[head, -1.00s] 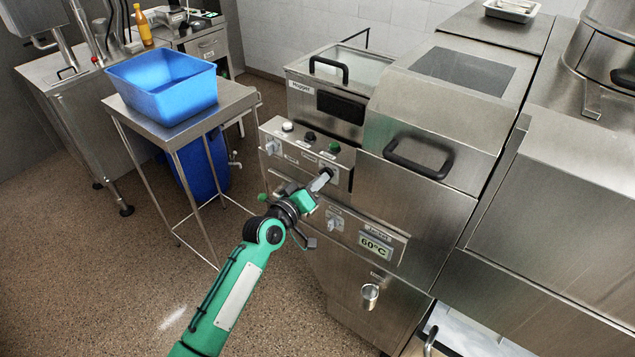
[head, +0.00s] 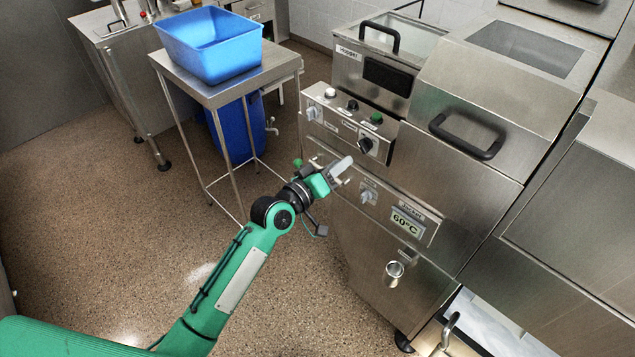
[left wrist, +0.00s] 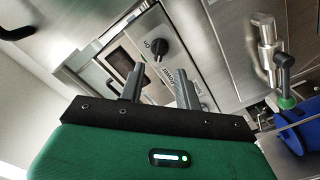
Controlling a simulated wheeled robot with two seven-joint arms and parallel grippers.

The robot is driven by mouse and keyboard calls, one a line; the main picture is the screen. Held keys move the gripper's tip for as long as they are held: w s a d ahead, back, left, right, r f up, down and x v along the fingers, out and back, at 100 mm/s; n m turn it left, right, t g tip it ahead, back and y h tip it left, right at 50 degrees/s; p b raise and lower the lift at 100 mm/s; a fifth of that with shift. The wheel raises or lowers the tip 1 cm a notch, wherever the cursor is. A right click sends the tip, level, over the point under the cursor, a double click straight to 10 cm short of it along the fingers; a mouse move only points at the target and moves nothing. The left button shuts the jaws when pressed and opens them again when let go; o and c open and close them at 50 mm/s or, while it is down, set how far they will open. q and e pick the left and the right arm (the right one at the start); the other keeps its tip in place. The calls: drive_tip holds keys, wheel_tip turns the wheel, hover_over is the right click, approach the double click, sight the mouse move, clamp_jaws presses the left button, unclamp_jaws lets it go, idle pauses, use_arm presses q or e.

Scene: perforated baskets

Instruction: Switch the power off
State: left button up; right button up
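A steel machine has a sloping control panel (head: 345,125) with knobs and buttons. A black round knob (head: 366,145) sits at the panel's right end. In the left wrist view a black knob (left wrist: 158,48) with a pale pointer mark stands beside an "on" label, with a "Power" label close by. My left gripper (head: 343,170) is just in front of the panel, below and left of the black knob. In the left wrist view its two fingers (left wrist: 160,88) are spread with nothing between them, and the knob lies beyond the tips, apart from them. My right gripper is out of view.
A lower panel has a grey knob (head: 368,196) and a 60°C display (head: 408,222). A lidded hopper (head: 385,65) stands above the controls. A side table (head: 235,85) with a blue bin (head: 210,45) stands left. The floor between is open.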

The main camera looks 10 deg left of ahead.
use_arm(q)
drive_tip(key=b+v, duration=0.1)
drive_tip(key=v, duration=0.6)
idle(0.3)
